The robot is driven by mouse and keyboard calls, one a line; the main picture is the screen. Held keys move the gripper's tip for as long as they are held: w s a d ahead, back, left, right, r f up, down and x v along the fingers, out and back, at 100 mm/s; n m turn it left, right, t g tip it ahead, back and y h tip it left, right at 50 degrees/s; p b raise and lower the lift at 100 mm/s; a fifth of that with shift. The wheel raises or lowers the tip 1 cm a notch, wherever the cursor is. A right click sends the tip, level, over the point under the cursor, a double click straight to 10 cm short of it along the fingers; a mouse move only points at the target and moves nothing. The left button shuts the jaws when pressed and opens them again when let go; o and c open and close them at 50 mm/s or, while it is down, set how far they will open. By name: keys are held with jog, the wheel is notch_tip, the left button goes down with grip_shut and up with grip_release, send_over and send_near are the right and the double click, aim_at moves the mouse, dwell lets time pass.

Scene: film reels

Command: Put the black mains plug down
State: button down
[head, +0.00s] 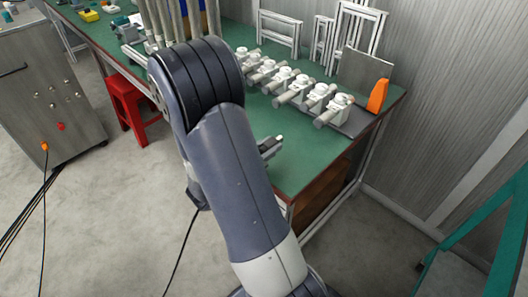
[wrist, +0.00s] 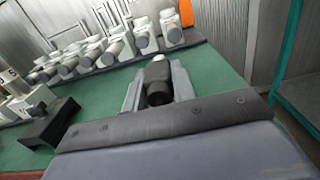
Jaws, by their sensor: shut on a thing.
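My gripper (wrist: 158,84) is in the wrist view, with its two grey fingers shut on a dark grey and black piece, the black mains plug (wrist: 157,72), held between them over the green bench top (wrist: 215,85). Whether the plug touches the bench cannot be told. In the head view my arm hides most of the gripper (head: 270,147), which shows just right of the arm, over the front part of the green bench (head: 302,165). The plug cannot be made out clearly there.
A row of white and grey fittings (head: 293,88) stands along the back of the bench, with an orange piece (head: 378,96) at its right end. A black block (wrist: 50,122) is at left in the wrist view. A red stool (head: 133,105) stands left. Bench right of my gripper is clear.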

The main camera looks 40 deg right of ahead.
jog(key=shift+f+b, duration=0.65)
jog(key=shift+f, duration=2.25)
jog(key=shift+f, duration=0.1)
jog(key=shift+f, duration=0.15)
jog(key=c, duration=1.2)
grip_release()
jog(key=shift+o, duration=0.2)
jog(key=shift+r, duration=0.2)
jog(key=shift+a, duration=0.15)
jog(key=a, duration=1.1)
jog(key=shift+s+a, duration=0.35)
jog(key=shift+s, duration=0.1)
